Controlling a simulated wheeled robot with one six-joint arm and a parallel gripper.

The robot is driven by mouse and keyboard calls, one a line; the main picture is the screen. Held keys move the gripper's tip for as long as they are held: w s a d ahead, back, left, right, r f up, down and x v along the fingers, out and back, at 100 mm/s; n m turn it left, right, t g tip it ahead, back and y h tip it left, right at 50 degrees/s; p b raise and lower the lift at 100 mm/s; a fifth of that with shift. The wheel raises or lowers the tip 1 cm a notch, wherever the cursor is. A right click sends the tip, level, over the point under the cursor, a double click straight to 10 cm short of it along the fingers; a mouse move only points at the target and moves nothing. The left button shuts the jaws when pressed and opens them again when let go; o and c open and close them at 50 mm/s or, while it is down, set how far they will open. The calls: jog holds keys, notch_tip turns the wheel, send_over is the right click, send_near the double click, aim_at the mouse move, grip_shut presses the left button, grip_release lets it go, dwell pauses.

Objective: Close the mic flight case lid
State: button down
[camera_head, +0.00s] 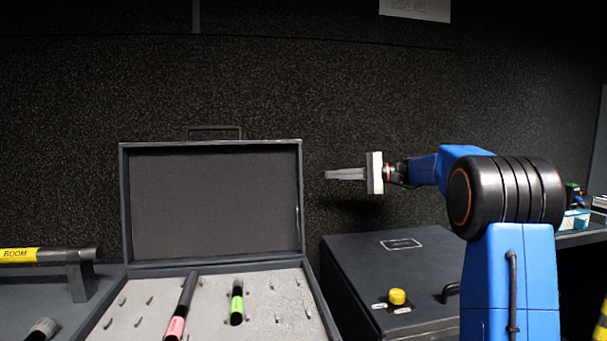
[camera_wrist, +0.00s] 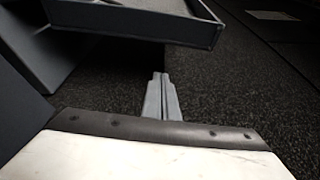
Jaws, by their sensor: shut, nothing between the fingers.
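The mic flight case stands open in the head view, its dark lid (camera_head: 215,205) upright at the back with a handle on its top edge. Its light foam base (camera_head: 270,290) faces up and holds a pink-banded mic (camera_head: 180,308) and a green-banded mic (camera_head: 237,302). My gripper (camera_head: 328,174) is shut and empty, to the right of the lid's right edge and apart from it, pointing left. In the wrist view my gripper's fingers (camera_wrist: 160,78) are together, and part of the lid (camera_wrist: 140,18) shows above them.
A dark box (camera_head: 395,265) with a yellow knob (camera_head: 397,296) stands right of the case. A boom pole with a yellow label (camera_head: 25,254) rests on a stand at the left. The dark textured wall (camera_head: 350,90) is close behind. Small items sit at the far right.

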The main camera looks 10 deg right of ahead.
jog(key=a, duration=0.9)
jog(key=shift+w+a+r, duration=0.15)
jog(key=shift+w+a, duration=0.05)
dwell(0.6)
